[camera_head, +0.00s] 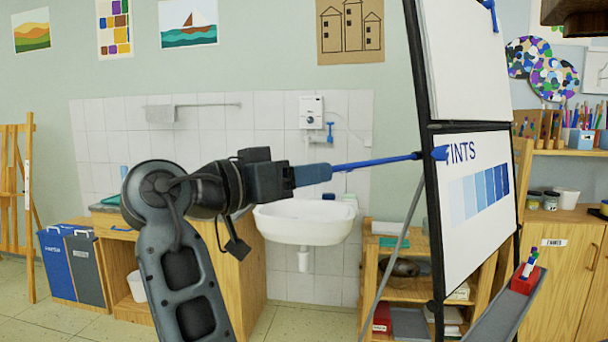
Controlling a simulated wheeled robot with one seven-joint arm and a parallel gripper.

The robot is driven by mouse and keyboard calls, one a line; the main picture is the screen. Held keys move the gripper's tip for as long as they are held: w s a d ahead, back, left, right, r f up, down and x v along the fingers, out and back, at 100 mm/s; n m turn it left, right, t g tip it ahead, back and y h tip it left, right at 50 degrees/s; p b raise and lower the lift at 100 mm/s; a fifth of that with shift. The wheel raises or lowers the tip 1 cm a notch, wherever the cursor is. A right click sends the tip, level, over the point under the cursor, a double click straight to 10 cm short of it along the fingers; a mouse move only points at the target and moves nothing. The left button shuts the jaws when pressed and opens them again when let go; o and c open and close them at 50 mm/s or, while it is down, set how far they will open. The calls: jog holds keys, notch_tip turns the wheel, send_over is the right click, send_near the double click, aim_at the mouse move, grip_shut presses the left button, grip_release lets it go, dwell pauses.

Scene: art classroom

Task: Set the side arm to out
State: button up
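A flip-chart easel (434,226) stands right of centre, with a white board (476,210) marked "TINTS" and a row of blue swatches. A thin blue side arm (375,161) joins the frame at a blue joint (440,153).
A white sink (305,222) is on the wall behind the side arm. A low wooden shelf (402,290) stands behind the easel's legs. A grey tray (505,305) with a red pen box (525,279) juts from the easel's lower front. Another blue part (490,10) is at the easel's top.

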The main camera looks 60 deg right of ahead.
jog(key=b+v, duration=0.1)
jog(key=v, duration=0.6)
jog(key=shift+a, duration=0.35)
jog(key=shift+w, duration=0.1)
dwell(0.4)
